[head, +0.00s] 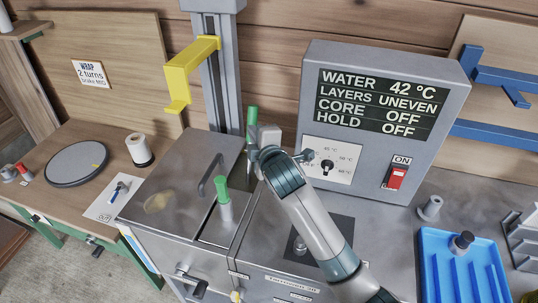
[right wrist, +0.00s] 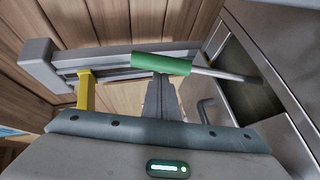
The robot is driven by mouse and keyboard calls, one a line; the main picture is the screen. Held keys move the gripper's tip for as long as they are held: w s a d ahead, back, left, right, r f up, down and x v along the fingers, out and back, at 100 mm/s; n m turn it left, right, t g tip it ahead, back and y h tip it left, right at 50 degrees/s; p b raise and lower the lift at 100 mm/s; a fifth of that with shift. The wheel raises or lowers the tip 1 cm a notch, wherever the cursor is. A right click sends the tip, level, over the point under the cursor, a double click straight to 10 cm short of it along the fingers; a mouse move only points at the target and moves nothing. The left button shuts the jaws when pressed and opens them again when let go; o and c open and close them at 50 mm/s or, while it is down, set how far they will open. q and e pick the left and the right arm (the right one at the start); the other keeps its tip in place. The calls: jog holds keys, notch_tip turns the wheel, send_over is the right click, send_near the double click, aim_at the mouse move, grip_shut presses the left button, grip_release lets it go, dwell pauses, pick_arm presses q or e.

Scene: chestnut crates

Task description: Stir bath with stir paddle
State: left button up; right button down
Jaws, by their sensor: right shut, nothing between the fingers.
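The stir paddle shows in the head view as an upright green handle (head: 252,116). In the right wrist view the green handle (right wrist: 160,63) lies across the picture, and its thin metal shaft (right wrist: 225,75) runs into the dark opening of the bath. The bath is a steel tank with a flat lid (head: 168,172); its opening is partly hidden by my right arm. My right gripper (head: 264,146) is beside the paddle, its fingers (right wrist: 161,98) shut and empty just by the handle. Whether they touch it is unclear. My left gripper is out of view.
A second green grip (head: 223,189) stands on the front of the tank. A yellow hook arm (head: 191,72) hangs from a grey post (head: 220,80). The control box (head: 387,120) reads water 42 °C, layers uneven. A blue tray (head: 450,285) lies at the right.

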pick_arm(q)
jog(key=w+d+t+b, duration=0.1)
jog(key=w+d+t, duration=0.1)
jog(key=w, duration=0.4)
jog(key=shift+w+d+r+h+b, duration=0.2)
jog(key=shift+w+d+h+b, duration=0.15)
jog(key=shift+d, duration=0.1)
pick_arm(e)
jog(key=v, duration=1.5)
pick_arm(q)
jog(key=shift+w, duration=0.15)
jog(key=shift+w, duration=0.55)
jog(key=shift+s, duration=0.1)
